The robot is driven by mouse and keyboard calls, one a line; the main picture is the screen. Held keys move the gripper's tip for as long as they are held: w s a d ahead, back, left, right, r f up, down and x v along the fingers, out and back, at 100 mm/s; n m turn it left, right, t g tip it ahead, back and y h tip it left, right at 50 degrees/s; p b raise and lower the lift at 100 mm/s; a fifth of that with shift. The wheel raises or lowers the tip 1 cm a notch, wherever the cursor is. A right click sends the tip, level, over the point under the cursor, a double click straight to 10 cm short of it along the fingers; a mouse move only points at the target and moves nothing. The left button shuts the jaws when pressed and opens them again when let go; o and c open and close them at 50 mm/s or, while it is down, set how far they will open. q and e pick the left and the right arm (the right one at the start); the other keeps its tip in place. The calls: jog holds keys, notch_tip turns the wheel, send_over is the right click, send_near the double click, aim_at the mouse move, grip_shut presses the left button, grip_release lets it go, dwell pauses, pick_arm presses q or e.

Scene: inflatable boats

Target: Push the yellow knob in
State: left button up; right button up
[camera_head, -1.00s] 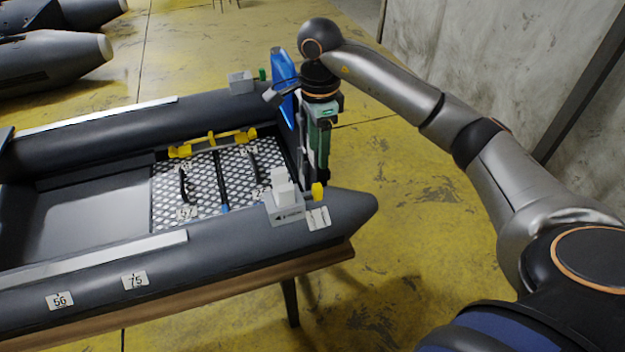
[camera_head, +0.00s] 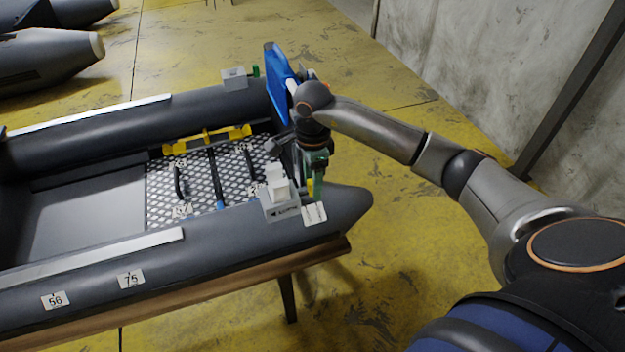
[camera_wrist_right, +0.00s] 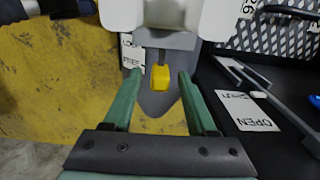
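The yellow knob (camera_wrist_right: 160,77) sticks out of a grey box (camera_head: 278,207) on the near tube of the inflatable boat. In the head view, my right gripper hides most of the knob, and only a sliver of yellow (camera_head: 310,187) shows. My right gripper (camera_head: 315,170) hangs pointing down just beside the box. In the wrist view, its two green fingers are apart, with the knob seen between their tips. I cannot tell whether a finger touches the knob. My left gripper is not in view.
A blue upright piece (camera_head: 276,72) stands at the boat's end, close to my right wrist. A second grey box (camera_head: 234,78) with a green knob (camera_head: 256,71) sits on the far tube. Yellow floor right of the boat is clear.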

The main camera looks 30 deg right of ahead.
grip_shut()
dwell(1.3)
